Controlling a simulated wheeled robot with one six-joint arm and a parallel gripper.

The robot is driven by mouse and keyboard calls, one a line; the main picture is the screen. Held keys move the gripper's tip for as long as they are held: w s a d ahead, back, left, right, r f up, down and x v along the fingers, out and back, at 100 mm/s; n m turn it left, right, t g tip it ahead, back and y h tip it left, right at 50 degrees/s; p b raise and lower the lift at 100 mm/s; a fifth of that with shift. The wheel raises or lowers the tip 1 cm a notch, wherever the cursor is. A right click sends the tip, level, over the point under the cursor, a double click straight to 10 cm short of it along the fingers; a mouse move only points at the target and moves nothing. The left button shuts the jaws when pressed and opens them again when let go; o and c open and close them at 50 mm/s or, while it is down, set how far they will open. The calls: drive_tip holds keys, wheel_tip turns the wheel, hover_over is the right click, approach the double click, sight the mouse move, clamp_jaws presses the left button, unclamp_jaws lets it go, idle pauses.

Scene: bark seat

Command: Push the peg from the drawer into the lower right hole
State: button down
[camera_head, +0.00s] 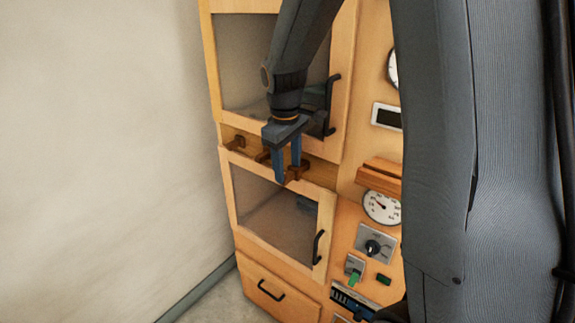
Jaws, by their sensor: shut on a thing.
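My gripper (287,174) points down in front of the strip between the two glazed doors. Its blue fingers are shut on a brown wooden peg (298,173), which shows beside the fingertips at the strip's right part. Whether the peg sits in a hole there or only in front of it, I cannot tell. Two similar brown pieces (236,143) stick out of the strip to the left, the nearer one partly behind the fingers. The holes themselves are hidden or too small to make out. The drawer (277,290) at the bottom of the wooden cabinet looks shut.
The upper glazed door (349,85) and lower glazed door (325,229) have black handles. A brown ledge (380,176), gauge (382,207) and knob panel (374,246) are to the right. My arm covers the right side. A bare wall (90,150) is at left.

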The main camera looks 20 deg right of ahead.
sight(290, 175)
drive_tip(key=shift+w+d, duration=0.5)
drive_tip(key=shift+d, duration=0.15)
idle(0.8)
drive_tip(key=c, duration=0.7)
unclamp_jaws()
drive_tip(key=shift+c, duration=0.2)
wheel_tip(290, 175, up, 8)
drive_tip(key=s+b, duration=0.1)
drive_tip(key=b, duration=0.1)
drive_tip(key=s+a+f+m+b, duration=0.2)
drive_tip(key=s+f+m+b, duration=0.1)
drive_tip(key=s+f, duration=0.5)
drive_tip(key=s+a+f+m+y+b, duration=0.1)
drive_tip(key=s+f+b, duration=0.4)
drive_tip(key=f, duration=0.9)
drive_tip(key=s+a+m, duration=0.1)
drive_tip(key=s+m, duration=0.1)
drive_tip(key=s, duration=0.1)
drive_tip(key=shift+a+f+m, duration=0.25)
drive_tip(key=shift+f+m, duration=0.15)
